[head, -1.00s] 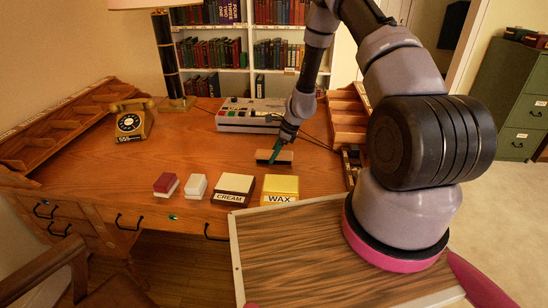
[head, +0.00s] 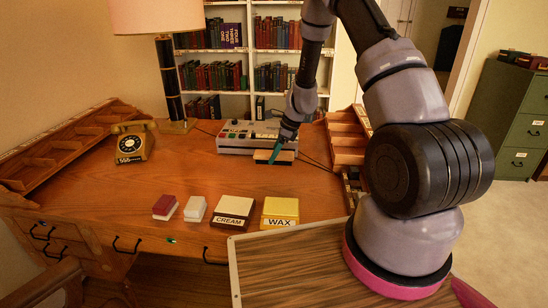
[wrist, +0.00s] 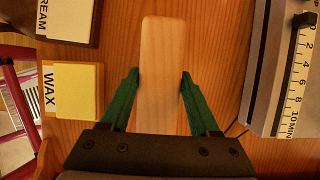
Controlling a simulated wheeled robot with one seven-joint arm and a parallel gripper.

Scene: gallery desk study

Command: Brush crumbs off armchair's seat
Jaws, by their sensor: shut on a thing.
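My gripper (head: 276,150) is shut on a brush (head: 274,157) with a pale wooden back and a dark underside. In the wrist view the green fingers (wrist: 160,85) stand on either side of the brush's long wooden back (wrist: 162,60). The brush appears held a little above the desk, in front of the grey console. Of the armchair (head: 45,285), only a wooden arm and part of the frame show at the lower left of the head view. Its seat and any crumbs cannot be made out.
On the desk (head: 110,195) stand a red block (head: 165,206), a white block (head: 196,208), a CREAM box (head: 232,211), a WAX box (head: 280,212), a telephone (head: 132,142), a lamp (head: 168,80) and the console (head: 240,137). Pigeonhole racks (head: 65,145) flank the desk.

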